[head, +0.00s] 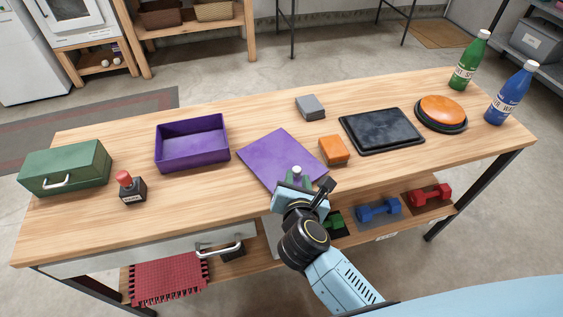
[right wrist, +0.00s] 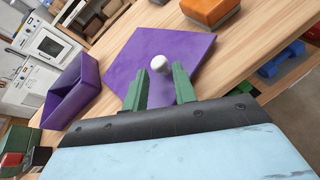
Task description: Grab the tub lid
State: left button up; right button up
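The tub lid (head: 268,155) is a flat purple square lying on the wooden table, right of the open purple tub (head: 192,145). It also shows in the right wrist view (right wrist: 135,52), with a small white round knob (right wrist: 159,64) on it. My right gripper (head: 299,180) is over the lid's near corner at the knob. In the right wrist view its two green fingers (right wrist: 160,85) are apart, with the knob just beyond and between their tips. I see no contact between fingers and knob. My left gripper is not in view.
An orange block (head: 333,150), grey block (head: 310,107), black tray (head: 381,131), orange disc (head: 441,112) and two bottles (head: 468,62) are at the right. A drawer handle (head: 219,249) juts from the front.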

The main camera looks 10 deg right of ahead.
jog(key=shift+x, duration=1)
grip_shut()
